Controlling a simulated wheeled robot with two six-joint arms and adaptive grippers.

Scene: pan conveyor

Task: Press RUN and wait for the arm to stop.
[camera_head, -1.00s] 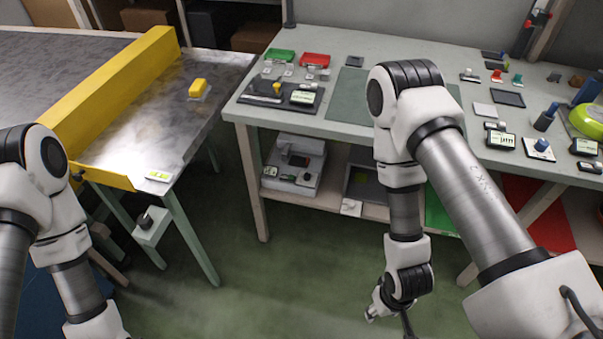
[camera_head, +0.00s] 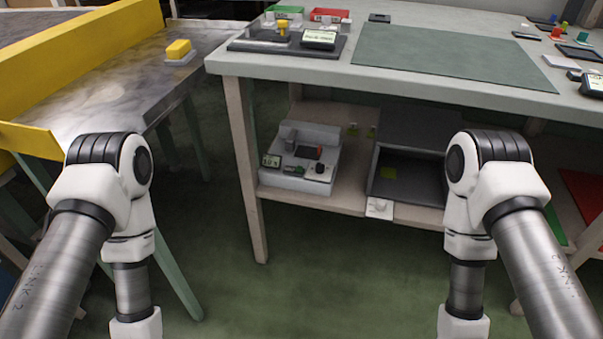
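No RUN label is readable. A grey-white machine (camera_head: 300,172) with a small display, a red part and a dark knob sits on the bench's lower shelf. A yellow block-shaped part (camera_head: 178,48) on a pale base stands on the metal conveyor bed (camera_head: 105,85) at the left. A long yellow bar (camera_head: 75,50) runs along that bed; I cannot tell whether it is the arm meant or whether it moves. Both my arms reach down past the bottom edge, so neither gripper shows.
The bench (camera_head: 225,68) holds a dark tray (camera_head: 240,46) with small devices, green and red bins behind it, and a bare green mat (camera_head: 450,58). A dark open box (camera_head: 415,175) stands on the shelf. Open green floor lies between conveyor and bench.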

